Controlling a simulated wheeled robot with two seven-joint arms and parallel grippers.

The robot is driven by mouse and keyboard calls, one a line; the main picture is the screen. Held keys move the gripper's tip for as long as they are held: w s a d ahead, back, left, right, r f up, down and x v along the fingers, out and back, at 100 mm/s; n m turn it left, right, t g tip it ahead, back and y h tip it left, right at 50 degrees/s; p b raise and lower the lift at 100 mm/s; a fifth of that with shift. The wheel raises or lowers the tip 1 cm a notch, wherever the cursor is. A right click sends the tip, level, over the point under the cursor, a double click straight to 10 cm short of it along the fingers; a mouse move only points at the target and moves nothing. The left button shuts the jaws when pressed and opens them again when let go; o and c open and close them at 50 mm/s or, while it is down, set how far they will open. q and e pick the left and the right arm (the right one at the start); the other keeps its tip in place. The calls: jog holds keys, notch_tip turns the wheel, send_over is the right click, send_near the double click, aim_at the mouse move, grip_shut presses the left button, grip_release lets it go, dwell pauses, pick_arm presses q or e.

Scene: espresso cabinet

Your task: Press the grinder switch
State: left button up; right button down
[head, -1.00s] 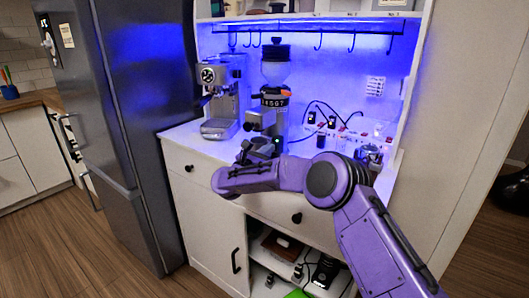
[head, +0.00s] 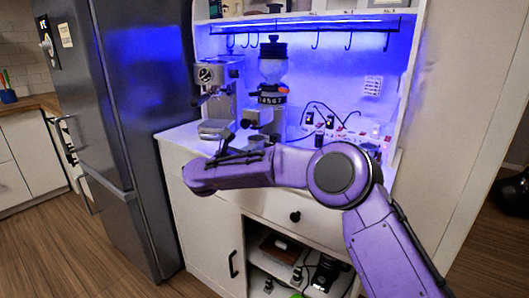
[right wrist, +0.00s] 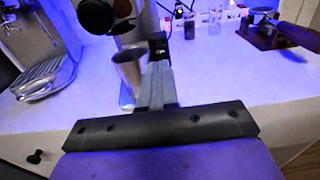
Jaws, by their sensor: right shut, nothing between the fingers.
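The coffee grinder (head: 272,98), with a clear hopper and dark numbered collar, stands on the white counter beside the espresso machine. In the right wrist view its lower part shows at the top, with a metal cup (right wrist: 128,68) below. A small black block (right wrist: 158,46) beside the grinder body may be the switch; I cannot tell surely. My right gripper (head: 236,152) is shut and empty in front of the grinder. In the right wrist view its fingers (right wrist: 157,78) point toward the black block and overlap it; contact cannot be told. My left gripper is out of view.
The espresso machine (head: 215,90) stands left of the grinder, near the tall fridge (head: 120,130). A power strip with cables (head: 318,122) lies behind, right of the grinder. A wooden-handled tool on a stand (right wrist: 275,35) is at the right. Counter front is clear.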

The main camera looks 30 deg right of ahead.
jog(key=v, duration=0.6)
jog(key=shift+w+a+r+b, duration=0.15)
jog(key=shift+w+a+b, duration=0.05)
jog(key=shift+b, duration=0.2)
